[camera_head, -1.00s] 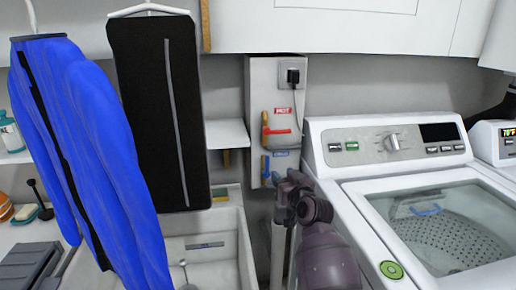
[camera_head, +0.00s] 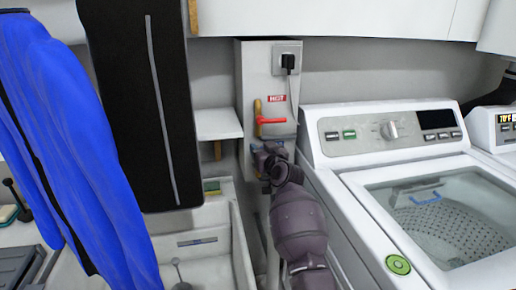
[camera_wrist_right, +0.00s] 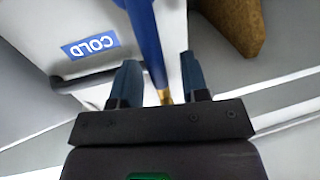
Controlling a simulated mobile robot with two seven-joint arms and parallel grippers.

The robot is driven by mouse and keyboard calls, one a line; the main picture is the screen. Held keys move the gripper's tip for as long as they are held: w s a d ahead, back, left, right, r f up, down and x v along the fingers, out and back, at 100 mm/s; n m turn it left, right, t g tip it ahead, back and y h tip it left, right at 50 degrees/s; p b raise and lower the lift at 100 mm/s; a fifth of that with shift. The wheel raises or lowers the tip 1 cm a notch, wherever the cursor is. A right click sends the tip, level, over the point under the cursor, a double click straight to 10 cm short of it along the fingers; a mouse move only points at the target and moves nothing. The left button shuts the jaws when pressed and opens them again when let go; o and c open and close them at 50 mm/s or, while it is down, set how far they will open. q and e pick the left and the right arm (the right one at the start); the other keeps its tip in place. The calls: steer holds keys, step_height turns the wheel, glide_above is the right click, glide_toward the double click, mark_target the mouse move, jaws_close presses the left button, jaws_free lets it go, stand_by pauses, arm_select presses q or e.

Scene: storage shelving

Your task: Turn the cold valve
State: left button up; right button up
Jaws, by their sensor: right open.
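The blue COLD label (camera_wrist_right: 90,46) shows upside down in the right wrist view. A blue bar of the cold valve (camera_wrist_right: 146,45) runs down between my right fingers, with a brass-coloured bit at its lower end. My right gripper (camera_wrist_right: 158,82) is open, one finger on each side of the bar; I cannot tell if either touches it. In the head view my right gripper (camera_head: 266,152) is at the wall box below the red hot valve handle (camera_head: 270,121) and hides most of the cold valve. My left gripper is not in view.
The white washing machine (camera_head: 330,170) stands close right of my right arm. A sink (camera_head: 238,240) is to the left, with a hanging black garment (camera_head: 135,110) and blue jacket (camera_head: 70,140). A plugged-in black cord (camera_head: 288,62) is above the valves.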

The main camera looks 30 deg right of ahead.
steer(key=shift+w+d, duration=0.1)
steer(key=shift+w, duration=0.85)
steer(key=shift+c, duration=0.3)
jaws_close()
